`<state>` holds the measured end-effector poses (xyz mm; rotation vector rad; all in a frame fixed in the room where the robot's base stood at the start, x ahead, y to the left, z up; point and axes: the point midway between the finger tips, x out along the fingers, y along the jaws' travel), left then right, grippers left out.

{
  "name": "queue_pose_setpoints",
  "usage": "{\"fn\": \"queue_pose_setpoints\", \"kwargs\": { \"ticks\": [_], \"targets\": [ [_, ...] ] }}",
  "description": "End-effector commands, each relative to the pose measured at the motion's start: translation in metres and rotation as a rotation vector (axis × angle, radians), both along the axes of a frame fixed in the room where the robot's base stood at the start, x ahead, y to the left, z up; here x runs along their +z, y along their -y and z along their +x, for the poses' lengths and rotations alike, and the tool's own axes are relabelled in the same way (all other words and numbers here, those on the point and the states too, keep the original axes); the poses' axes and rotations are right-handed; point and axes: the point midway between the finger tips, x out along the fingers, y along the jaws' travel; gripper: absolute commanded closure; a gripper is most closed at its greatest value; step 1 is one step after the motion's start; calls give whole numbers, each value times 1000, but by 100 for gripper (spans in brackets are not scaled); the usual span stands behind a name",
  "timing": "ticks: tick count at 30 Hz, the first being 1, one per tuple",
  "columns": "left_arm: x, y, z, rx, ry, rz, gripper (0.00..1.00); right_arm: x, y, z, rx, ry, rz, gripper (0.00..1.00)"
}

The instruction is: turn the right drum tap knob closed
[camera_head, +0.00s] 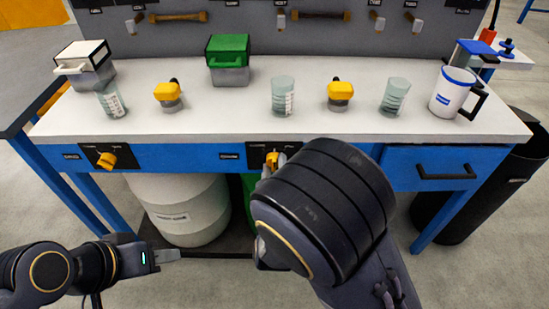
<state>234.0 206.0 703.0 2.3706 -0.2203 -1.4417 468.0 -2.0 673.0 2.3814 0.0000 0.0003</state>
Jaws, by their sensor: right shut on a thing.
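The right drum tap knob (272,158) is a yellow knob on a black plate on the blue front rail of the bench. My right gripper (270,167) is at this knob and shut on it; its arm hides much of the fingers and part of the plate. The left drum tap knob (106,160) is yellow, on its own black plate, and looks tilted. My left gripper (172,255) is low at the left, in front of the white drum and apart from everything. Its fingers look close together, but the gap between them cannot be made out.
A white drum (188,212) and a mostly hidden green drum (247,192) stand under the bench. The white benchtop (240,121) holds beakers, yellow-capped bottles, boxes and a white jug (452,92). A drawer (443,167) is at the right, near a black bin (470,215).

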Motion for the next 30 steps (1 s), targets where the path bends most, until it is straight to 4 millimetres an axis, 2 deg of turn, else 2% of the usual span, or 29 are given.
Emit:
{"fn": "queue_pose_setpoints", "kwargs": {
  "ticks": [1,15,30],
  "targets": [
    [10,0,0,0,0,0,64,4,0,-1,1,-3,-49,88],
    [50,0,0,0,0,0,64,3,0,-1,3,-1,-488,88],
    [70,0,0,0,0,0,64,2,0,-1,2,-2,-782,88]
  ]
}}
